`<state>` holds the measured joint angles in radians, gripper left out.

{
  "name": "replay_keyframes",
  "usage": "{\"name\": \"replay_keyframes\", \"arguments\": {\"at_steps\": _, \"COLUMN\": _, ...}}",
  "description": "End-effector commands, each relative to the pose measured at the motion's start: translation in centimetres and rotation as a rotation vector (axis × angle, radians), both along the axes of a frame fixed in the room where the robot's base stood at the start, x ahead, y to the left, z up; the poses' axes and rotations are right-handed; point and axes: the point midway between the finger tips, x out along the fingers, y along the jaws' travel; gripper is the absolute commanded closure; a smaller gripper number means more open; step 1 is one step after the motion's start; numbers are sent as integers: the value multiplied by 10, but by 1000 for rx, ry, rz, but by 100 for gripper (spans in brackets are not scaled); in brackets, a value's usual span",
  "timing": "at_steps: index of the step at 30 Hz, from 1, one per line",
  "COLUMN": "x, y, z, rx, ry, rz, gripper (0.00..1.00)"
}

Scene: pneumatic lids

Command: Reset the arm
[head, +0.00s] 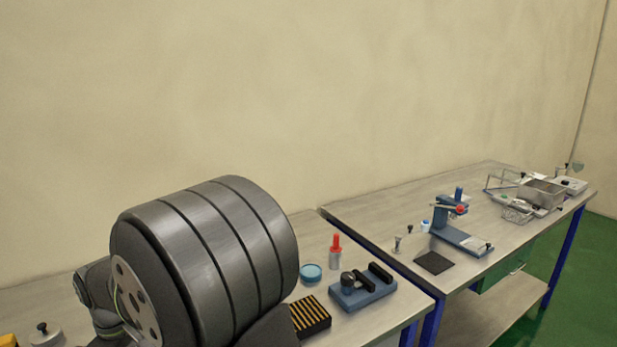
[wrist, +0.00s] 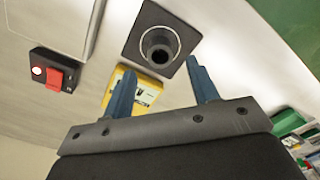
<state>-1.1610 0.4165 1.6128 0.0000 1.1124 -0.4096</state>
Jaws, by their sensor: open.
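My gripper (wrist: 163,92) shows in the wrist view with its two blue fingers spread apart and nothing between them. Beyond the fingertips is a dark square plate with a round socket (wrist: 160,44) on a pale bench surface. A yellow device (wrist: 149,88) with a display lies behind the fingers and is partly hidden by them. My gripper is not visible in the head view, where a large dark ribbed part of my arm fills the lower left and hides part of the near bench.
In the wrist view a red switch (wrist: 54,78) sits on a black box at left. In the head view the near bench holds a blue fixture (head: 362,290), a red-topped bottle (head: 336,250), a teal dish (head: 311,273) and a slotted block (head: 311,316). The far bench holds a blue press (head: 451,222).

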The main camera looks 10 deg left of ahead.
Motion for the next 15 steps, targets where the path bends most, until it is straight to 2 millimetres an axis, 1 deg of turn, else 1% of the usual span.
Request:
{"name": "replay_keyframes", "arguments": {"at_steps": 1, "x": 0, "y": -1, "z": -11, "rx": -4, "ry": 2, "rz": 0, "gripper": 46}}
{"name": "replay_keyframes", "arguments": {"at_steps": 8, "x": 0, "y": -1, "z": -57, "rx": -4, "ry": 2, "rz": 0, "gripper": 46}}
{"name": "replay_keyframes", "arguments": {"at_steps": 9, "x": 0, "y": 0, "z": -58, "rx": 1, "ry": 0, "rz": 0, "gripper": 46}}
{"name": "replay_keyframes", "arguments": {"at_steps": 10, "x": 0, "y": 1, "z": -47, "rx": 5, "ry": -2, "rz": 0, "gripper": 46}}
{"name": "replay_keyframes", "arguments": {"at_steps": 15, "x": 0, "y": 0, "z": -12, "rx": 5, "ry": -2, "rz": 0, "gripper": 46}}
